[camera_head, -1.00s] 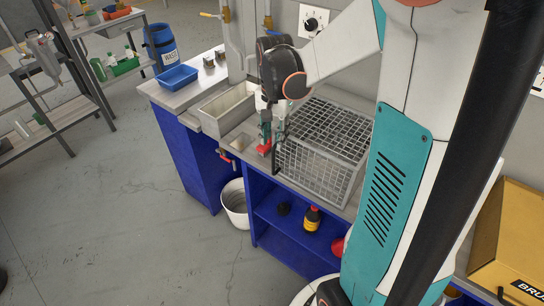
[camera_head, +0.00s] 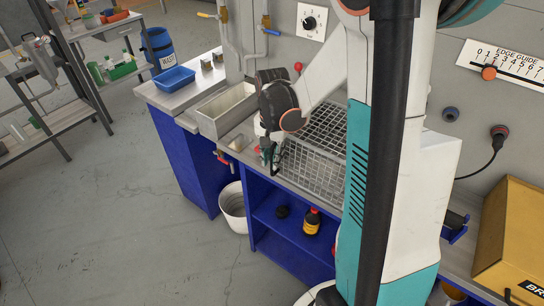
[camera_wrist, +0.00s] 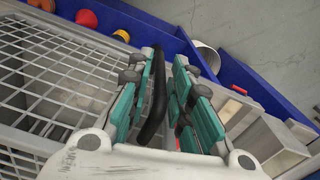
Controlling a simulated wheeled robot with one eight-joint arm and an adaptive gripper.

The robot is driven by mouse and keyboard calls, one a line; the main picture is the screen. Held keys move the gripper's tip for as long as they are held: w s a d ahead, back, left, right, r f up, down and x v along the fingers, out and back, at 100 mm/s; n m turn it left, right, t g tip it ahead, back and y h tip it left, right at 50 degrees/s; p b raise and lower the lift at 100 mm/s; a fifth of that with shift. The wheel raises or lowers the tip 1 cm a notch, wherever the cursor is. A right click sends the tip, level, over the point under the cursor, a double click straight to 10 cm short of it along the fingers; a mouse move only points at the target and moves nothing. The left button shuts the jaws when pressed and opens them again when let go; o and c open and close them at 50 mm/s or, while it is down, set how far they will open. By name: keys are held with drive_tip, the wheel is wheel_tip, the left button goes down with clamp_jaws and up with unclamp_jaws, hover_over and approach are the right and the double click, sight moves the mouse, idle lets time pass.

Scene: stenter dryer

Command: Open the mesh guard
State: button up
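The mesh guard (camera_head: 315,170) is a grey wire-grid cage on the bench in the head view. Its grid fills the left of the wrist view (camera_wrist: 55,75). It looks lowered and shut. A black bar handle (camera_wrist: 154,100) stands at its edge in the wrist view. My gripper (camera_wrist: 164,65) is open, its teal fingers on either side of this handle. The handle lies nearer the left finger, and a gap shows on the right. I cannot tell whether any finger touches it. In the head view my gripper (camera_head: 272,154) is at the guard's front left, partly hidden by my wrist.
A metal trough (camera_head: 225,110) and a blue tray (camera_head: 175,79) lie left of the guard. A white bucket (camera_head: 232,205) stands on the floor. A yellow-labelled bottle (camera_head: 312,220) sits on the blue shelf below. A yellow box (camera_head: 515,240) is at right.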

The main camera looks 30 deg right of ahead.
clamp_jaws()
